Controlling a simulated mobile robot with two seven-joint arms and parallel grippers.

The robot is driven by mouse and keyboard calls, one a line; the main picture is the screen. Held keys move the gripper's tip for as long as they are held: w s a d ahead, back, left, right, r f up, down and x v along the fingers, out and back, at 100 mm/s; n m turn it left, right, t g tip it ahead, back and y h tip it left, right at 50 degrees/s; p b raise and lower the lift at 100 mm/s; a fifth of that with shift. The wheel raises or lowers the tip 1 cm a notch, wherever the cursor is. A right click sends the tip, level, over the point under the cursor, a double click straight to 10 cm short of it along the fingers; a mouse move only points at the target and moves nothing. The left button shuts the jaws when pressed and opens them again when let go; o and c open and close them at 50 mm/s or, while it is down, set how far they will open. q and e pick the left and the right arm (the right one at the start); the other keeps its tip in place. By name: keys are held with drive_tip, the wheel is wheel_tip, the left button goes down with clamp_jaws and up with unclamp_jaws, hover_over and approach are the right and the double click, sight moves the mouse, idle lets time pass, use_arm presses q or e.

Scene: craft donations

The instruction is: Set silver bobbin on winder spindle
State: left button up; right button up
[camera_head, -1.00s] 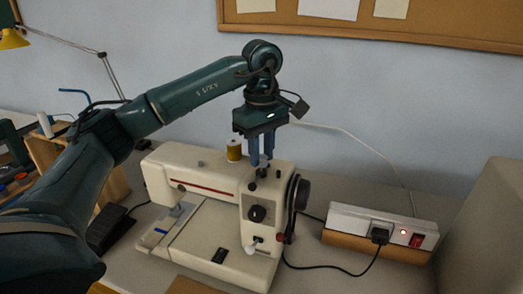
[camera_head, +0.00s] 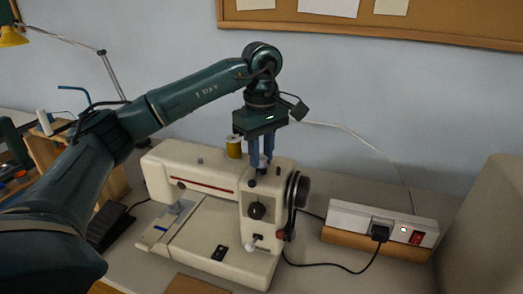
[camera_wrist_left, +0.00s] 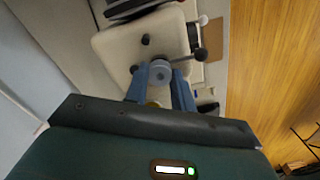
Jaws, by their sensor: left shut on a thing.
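My left gripper (camera_head: 262,162) is just above the right end of the cream sewing machine (camera_head: 205,170). Its two blue fingers are shut on a small silver bobbin (camera_wrist_left: 160,72), seen as a grey disc with a centre hole in the left wrist view. In the head view the bobbin (camera_head: 263,161) is mostly hidden between the fingers. The winder spindle cannot be made out; the bobbin and fingers cover the machine top there. I cannot tell whether the bobbin touches the spindle. My right gripper is not in view.
A yellow thread spool (camera_head: 234,148) stands on the machine top, close left of the fingers. The dark handwheel (camera_head: 299,192) is at the machine's right end. A power strip (camera_head: 382,224) with a plugged-in cord lies to the right. A corkboard (camera_head: 390,22) hangs on the wall.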

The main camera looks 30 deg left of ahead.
use_arm(q)
drive_tip(key=shift+f, duration=0.25)
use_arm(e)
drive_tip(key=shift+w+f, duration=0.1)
use_arm(q)
drive_tip(key=o, duration=1)
drive_tip(key=shift+r, duration=0.3)
wheel_tip(320, 180, up, 13)
drive_tip(key=shift+f+p, duration=0.2)
drive_tip(key=shift+p, duration=0.9)
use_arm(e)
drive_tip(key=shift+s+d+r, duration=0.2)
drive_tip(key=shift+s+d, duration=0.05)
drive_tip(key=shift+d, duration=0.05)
